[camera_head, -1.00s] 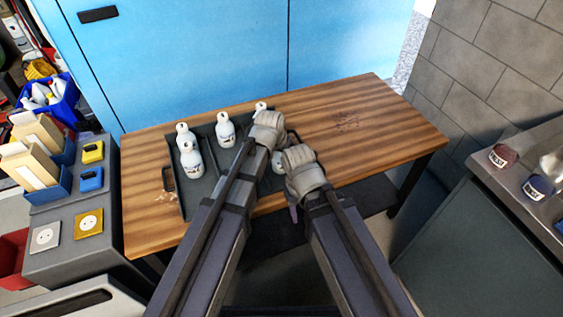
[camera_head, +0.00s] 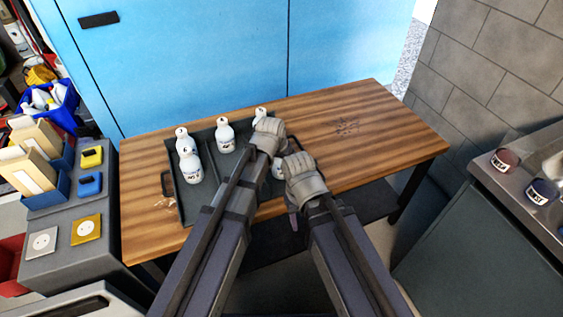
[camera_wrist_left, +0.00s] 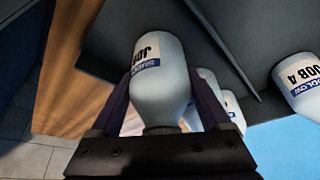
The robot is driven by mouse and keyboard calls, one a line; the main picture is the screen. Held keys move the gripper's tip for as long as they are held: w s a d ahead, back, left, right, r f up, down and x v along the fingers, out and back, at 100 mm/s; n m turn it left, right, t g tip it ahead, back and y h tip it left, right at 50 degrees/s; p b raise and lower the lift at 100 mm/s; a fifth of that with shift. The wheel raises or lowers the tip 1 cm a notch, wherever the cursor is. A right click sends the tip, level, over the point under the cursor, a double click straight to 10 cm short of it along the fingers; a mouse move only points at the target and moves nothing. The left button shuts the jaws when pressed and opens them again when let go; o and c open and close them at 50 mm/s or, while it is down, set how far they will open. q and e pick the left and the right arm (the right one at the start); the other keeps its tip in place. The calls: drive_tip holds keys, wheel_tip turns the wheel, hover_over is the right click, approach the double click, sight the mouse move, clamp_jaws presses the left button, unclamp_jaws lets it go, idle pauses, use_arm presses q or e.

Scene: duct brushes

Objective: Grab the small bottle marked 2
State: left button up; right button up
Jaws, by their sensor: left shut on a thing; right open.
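In the left wrist view my left gripper (camera_wrist_left: 163,104) is shut on a white bottle (camera_wrist_left: 158,72) with a blue-and-white label. The label reads "JOB", but its number is out of sight. A bottle marked JOB 4 (camera_wrist_left: 302,80) stands to the right, and others show partly behind the held one. One bottle (camera_head: 277,168) is partly hidden between my two hands. My right gripper (camera_head: 305,182) is open beside the tray's right side; its fingertips are mostly hidden.
The tray lies on a wooden table (camera_head: 370,140) with bare room on its right. A blue cabinet (camera_head: 200,60) stands behind. A grey bench with switches and sockets (camera_head: 87,229) is at left. A counter with small jars (camera_head: 540,190) is at right.

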use_arm(q)
drive_tip(key=c, duration=0.4)
drive_tip(key=shift+r, duration=0.1)
